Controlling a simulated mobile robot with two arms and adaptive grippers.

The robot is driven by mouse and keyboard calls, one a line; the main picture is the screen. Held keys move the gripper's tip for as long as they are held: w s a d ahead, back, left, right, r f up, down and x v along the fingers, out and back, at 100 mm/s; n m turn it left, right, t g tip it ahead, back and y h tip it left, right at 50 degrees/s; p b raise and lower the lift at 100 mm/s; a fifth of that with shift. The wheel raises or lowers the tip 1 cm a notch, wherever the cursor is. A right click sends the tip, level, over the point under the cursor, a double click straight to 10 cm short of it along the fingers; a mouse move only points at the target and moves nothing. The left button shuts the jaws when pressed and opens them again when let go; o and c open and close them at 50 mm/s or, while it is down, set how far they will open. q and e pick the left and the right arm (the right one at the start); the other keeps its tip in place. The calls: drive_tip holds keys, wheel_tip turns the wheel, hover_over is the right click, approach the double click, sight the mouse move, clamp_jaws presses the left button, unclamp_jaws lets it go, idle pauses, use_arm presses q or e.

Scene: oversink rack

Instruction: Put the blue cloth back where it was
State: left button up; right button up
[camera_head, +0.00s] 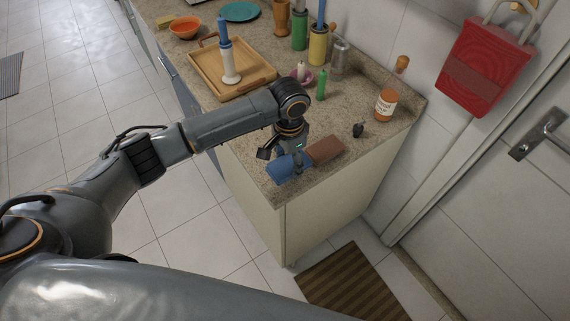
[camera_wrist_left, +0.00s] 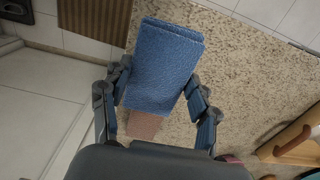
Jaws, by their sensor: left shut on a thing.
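The blue cloth (camera_head: 282,170) is at the near front corner of the speckled counter. It is folded, and it also shows in the left wrist view (camera_wrist_left: 165,60). My left gripper (camera_head: 293,162) is shut on the blue cloth, with one finger on each side of it. A brown cloth (camera_head: 326,149) lies right beside the blue one, and part of it shows in the left wrist view (camera_wrist_left: 147,126). I cannot tell whether the blue cloth rests on the counter or is slightly raised. My right gripper is not in view.
A small dark object (camera_head: 358,130) and an orange bottle (camera_head: 386,103) stand to the right on the counter. A wooden tray (camera_head: 205,73) with a blue-and-white upright item is farther back. A green bottle (camera_head: 321,85) stands nearer. The counter's front edge is close to the cloth.

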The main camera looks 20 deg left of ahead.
sight(285, 161)
use_arm(q)
drive_tip(key=shift+w+a+f, duration=0.1)
drive_tip(key=shift+a+f, duration=0.05)
drive_tip(key=shift+f, duration=0.1)
drive_tip(key=f, duration=0.3)
drive_tip(key=shift+w+a+p, duration=0.1)
drive_tip(key=shift+a+p, duration=0.25)
drive_tip(key=shift+a, duration=0.05)
drive_tip(key=shift+f, duration=0.45)
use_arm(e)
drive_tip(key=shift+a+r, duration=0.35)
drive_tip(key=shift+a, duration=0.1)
use_arm(q)
drive_tip(key=shift+f, duration=0.1)
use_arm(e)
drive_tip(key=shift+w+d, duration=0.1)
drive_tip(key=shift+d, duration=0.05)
use_arm(q)
drive_tip(key=o, duration=1)
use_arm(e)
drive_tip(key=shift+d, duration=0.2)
use_arm(q)
wheel_tip(285, 161, up, 12)
drive_tip(key=shift+r+b, duration=0.15)
drive_tip(key=shift+b, duration=0.85)
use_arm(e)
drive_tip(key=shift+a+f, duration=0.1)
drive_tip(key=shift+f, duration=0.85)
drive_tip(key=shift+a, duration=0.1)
